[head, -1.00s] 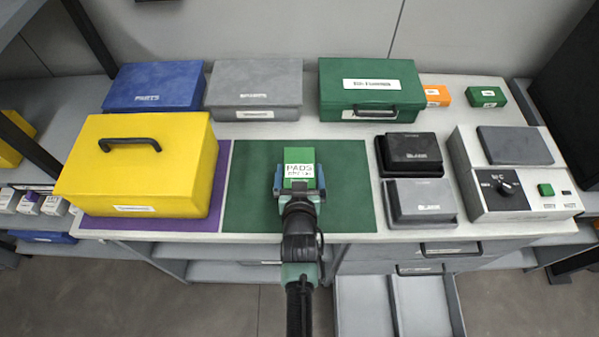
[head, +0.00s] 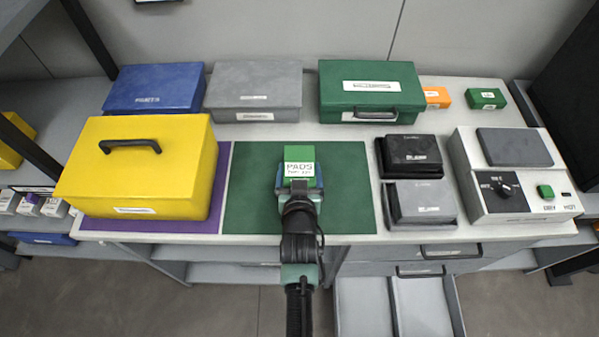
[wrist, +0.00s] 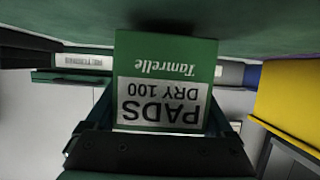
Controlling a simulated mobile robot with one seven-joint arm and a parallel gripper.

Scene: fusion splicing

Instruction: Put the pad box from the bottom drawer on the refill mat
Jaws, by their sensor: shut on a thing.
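The pad box (head: 299,167) is green with a white label reading PADS. My gripper (head: 299,186) is shut on it and holds it over the middle of the green mat (head: 250,205). In the wrist view the pad box (wrist: 166,80) shows upside down between the fingers, close to the green mat surface (wrist: 260,25). I cannot tell whether it touches the mat. The bottom drawer (head: 362,305) is pulled out below the bench, and the part in view looks empty.
A yellow case (head: 140,165) stands on the purple mat (head: 226,175) at left. Two small cases, black (head: 413,155) and grey (head: 420,202), stand right of the green mat. Blue (head: 153,87), grey (head: 255,88) and green (head: 370,88) cases line the back.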

